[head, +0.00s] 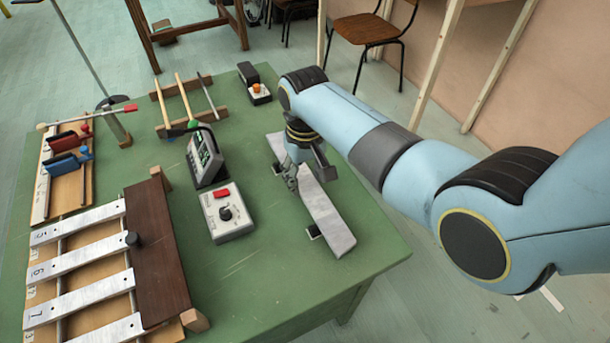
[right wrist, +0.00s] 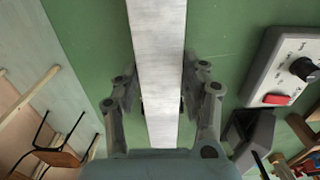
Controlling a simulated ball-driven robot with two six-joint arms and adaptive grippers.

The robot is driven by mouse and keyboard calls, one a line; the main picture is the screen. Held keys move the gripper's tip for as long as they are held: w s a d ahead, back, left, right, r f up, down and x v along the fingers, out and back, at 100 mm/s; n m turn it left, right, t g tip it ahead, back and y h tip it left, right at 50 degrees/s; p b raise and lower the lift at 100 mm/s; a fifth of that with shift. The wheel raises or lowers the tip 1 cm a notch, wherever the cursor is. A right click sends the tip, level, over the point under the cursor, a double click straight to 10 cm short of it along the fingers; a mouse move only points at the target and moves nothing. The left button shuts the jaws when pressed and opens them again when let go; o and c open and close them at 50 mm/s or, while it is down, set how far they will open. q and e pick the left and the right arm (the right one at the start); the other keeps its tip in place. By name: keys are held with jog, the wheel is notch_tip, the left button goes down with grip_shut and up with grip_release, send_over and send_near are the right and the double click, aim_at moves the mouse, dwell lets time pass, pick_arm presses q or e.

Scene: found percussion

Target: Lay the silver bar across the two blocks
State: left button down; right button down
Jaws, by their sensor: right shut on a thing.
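The silver bar (head: 325,220) is a long flat grey-white bar near the right edge of the green table. My right gripper (head: 307,176) is over its middle, with its fingers on the bar's two long sides. In the right wrist view the bar (right wrist: 160,70) runs straight between the fingers of my right gripper (right wrist: 158,85). A small dark block (head: 313,232) shows at the bar's left edge near its front end. Another dark block (head: 276,168) shows farther back, mostly hidden. I cannot tell whether the bar touches them. My left gripper is out of view.
Left of the bar stand a grey control box (head: 227,212) with a red button and a dark display device (head: 204,156). A numbered metal-bar instrument (head: 80,258) fills the front left. A small box with an orange knob (head: 258,91) stands behind. The table's right edge is close.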

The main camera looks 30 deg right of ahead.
aim_at(305, 181)
jog(key=shift+f, duration=0.5)
jog(key=c, duration=0.7)
grip_release()
notch_tip(305, 181, up, 13)
jog(key=shift+r+p, duration=0.1)
jog(key=shift+p, duration=0.6)
